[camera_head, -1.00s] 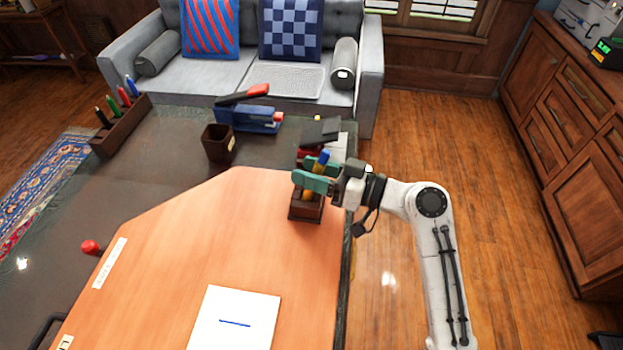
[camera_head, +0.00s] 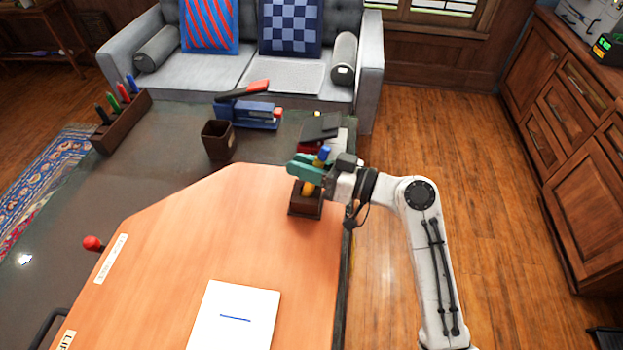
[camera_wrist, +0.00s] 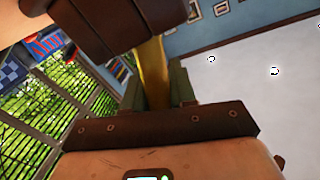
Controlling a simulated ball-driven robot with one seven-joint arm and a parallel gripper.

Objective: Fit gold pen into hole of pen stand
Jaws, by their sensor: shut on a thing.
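The gold pen (camera_head: 308,188) has a blue end (camera_head: 324,153) that points up. My gripper (camera_head: 308,169), with teal fingers, is shut on it. The pen leans a little, its lower end at the top of the dark brown pen stand (camera_head: 305,206). The stand sits near the right edge of the orange desk top. In the wrist view the gold shaft (camera_wrist: 153,75) runs between the green fingers (camera_wrist: 157,90) to a dark brown block, which looks like the stand (camera_wrist: 130,22). The hole and the pen's tip are hidden, so I cannot tell how deep the tip sits.
A black and red item (camera_head: 320,128) stands close behind the gripper. A brown cup (camera_head: 218,141), a blue stapler-like tool (camera_head: 250,115) and a tray of markers (camera_head: 122,120) are farther left. White paper (camera_head: 235,315) lies in front. The middle of the orange top (camera_head: 200,240) is clear.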

